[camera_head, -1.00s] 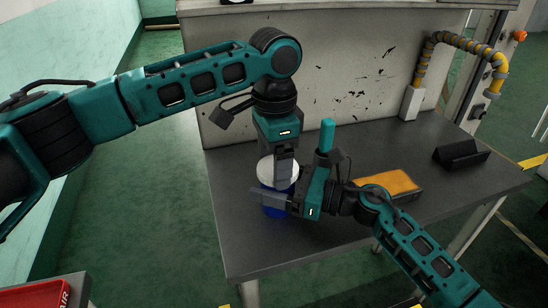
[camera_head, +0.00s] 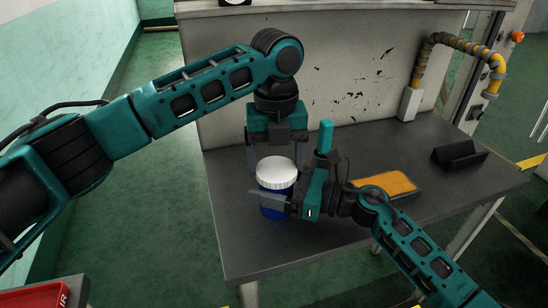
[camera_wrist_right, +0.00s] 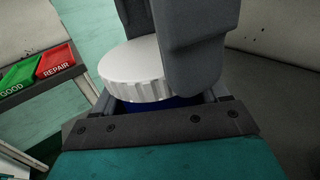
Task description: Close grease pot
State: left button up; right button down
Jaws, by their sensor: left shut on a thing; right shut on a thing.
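The grease pot (camera_head: 276,212) is a blue pot standing upright near the left end of the grey table. Its white ribbed lid (camera_head: 276,173) sits level on top; I cannot tell how tight it is. My left gripper (camera_head: 276,158) points down from above, shut on the lid with a finger at either side. My right gripper (camera_head: 275,199) comes in from the right and is shut around the blue body, below the lid. In the right wrist view the lid (camera_wrist_right: 135,72) is partly hidden by the left gripper's dark fingers; only a little blue body (camera_wrist_right: 150,103) shows.
A yellow-orange box (camera_head: 387,185) lies right of my right gripper. A black holder (camera_head: 460,154) stands farther right. A yellow-banded hose (camera_head: 455,42) rises at the back. Green (camera_wrist_right: 18,76) and red (camera_wrist_right: 55,60) trays show in the right wrist view. The table's front right is clear.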

pick_arm(q)
jog(key=m, duration=0.5)
jog(key=shift+d+m, duration=0.25)
jog(key=shift+m, duration=0.15)
jog(key=m, duration=0.5)
jog(key=shift+s+d, duration=0.1)
jog(key=shift+s, duration=0.05)
jog(key=o, duration=0.9)
jog(key=shift+r, duration=0.1)
notch_tip(320, 180, up, 4)
jog(key=shift+r, duration=0.15)
